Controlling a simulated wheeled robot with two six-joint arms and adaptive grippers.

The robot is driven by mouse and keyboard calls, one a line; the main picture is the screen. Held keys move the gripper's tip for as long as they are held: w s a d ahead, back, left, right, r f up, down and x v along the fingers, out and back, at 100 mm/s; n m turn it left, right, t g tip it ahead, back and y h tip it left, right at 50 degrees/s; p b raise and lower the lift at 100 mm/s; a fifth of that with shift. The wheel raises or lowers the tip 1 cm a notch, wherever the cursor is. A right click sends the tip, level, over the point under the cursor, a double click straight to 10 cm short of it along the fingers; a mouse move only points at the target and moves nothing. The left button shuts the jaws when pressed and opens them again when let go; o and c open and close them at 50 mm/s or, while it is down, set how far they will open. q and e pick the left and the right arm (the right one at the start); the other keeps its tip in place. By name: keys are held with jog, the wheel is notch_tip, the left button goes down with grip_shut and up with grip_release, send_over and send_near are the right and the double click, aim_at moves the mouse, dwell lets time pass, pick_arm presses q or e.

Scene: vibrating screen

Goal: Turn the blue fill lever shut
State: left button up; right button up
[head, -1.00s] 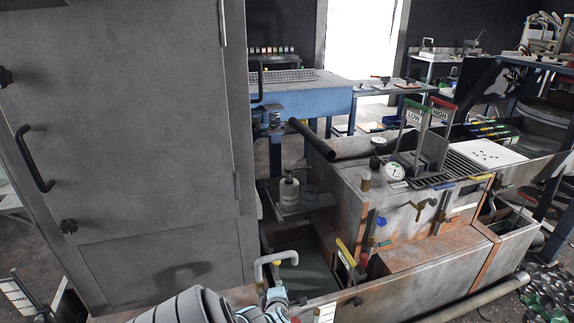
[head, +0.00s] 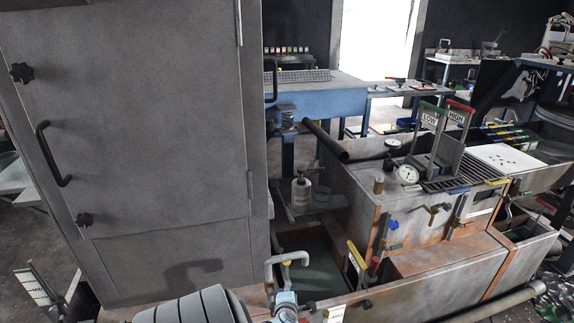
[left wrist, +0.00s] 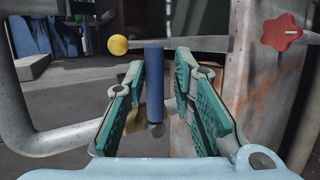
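The blue fill lever (left wrist: 154,88) stands upright in the left wrist view, a plain blue bar with a dark round end below. My left gripper (left wrist: 158,66) is open, with its green-padded fingers on either side of the lever. The left pad looks close to the lever, and a gap shows on the right; contact cannot be told. In the head view my left gripper (head: 286,303) is low in the picture, just under the bent grey pipe (head: 270,270). I cannot make out the fill lever there. My right gripper is not in view.
In the left wrist view a yellow ball knob (left wrist: 118,45) is left of the lever and a red star knob (left wrist: 283,32) at the upper right. A rusty metal tank (head: 370,220) stands right of my arm, and a grey cabinet (head: 150,150) fills the left.

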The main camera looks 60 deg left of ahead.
pick_arm(q)
jog(key=s+d, duration=0.5)
jog(key=d, duration=0.4)
jog(key=shift+s+d, duration=0.3)
jog(key=shift+s, duration=0.05)
jog(key=shift+f, duration=0.1)
